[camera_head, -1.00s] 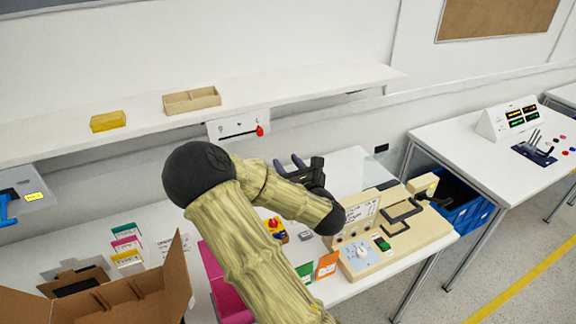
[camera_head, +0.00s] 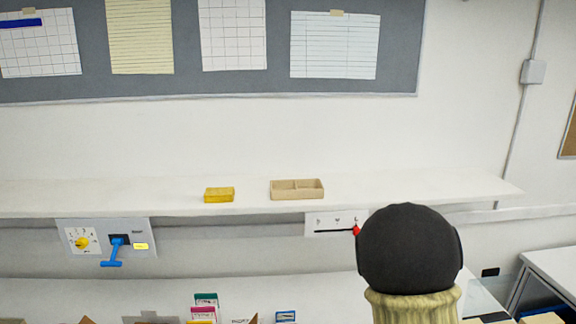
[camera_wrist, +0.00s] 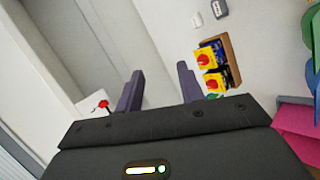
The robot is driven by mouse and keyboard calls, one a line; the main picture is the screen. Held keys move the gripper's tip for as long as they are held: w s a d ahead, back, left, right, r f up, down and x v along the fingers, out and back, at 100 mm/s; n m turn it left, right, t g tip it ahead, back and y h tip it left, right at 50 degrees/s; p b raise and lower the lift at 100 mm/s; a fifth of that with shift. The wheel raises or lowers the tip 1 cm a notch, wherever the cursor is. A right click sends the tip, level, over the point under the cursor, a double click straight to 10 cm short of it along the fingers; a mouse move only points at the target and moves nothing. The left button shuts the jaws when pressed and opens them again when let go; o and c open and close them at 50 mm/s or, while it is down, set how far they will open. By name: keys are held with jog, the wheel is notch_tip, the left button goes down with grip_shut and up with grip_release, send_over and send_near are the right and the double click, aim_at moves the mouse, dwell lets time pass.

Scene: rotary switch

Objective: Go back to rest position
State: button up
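My gripper (camera_wrist: 159,82) shows in the wrist view with its two dark fingers apart and nothing between them. It is hidden in the head view, where only part of my arm shows at the lower right. A rotary switch with a red knob on a yellow block (camera_wrist: 206,58) sits on a brown board in the wrist view, beyond and right of the fingers. A second red knob and yellow part sit just below it. In the head view, a wall panel (camera_head: 104,227) holds a yellow rotary knob (camera_head: 82,243) and a blue lever (camera_head: 113,252).
A white shelf (camera_head: 400,190) carries a yellow box (camera_head: 219,195) and a tan divided tray (camera_head: 297,190). A slider panel (camera_head: 330,222) with a red knob (camera_head: 356,231) is below it. Coloured cards (camera_head: 205,307) stand on the white table (camera_head: 335,290). A pink object (camera_wrist: 298,118) is right of my gripper.

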jog(key=s+a+r+m+g+y, duration=0.1)
jog(key=s+a+m+g, duration=0.2)
jog(key=s+a+m, duration=0.2)
jog(key=s+a+r+m+g+y, duration=0.1)
jog(key=s+a+m+g, duration=0.3)
jog(key=s+m, duration=0.5)
jog(key=s+a+y, duration=0.1)
jog(key=s+a, duration=0.1)
jog(key=shift+s, duration=0.35)
jog(key=shift+w, duration=0.1)
dwell(0.9)
jog(key=shift+w, duration=0.1)
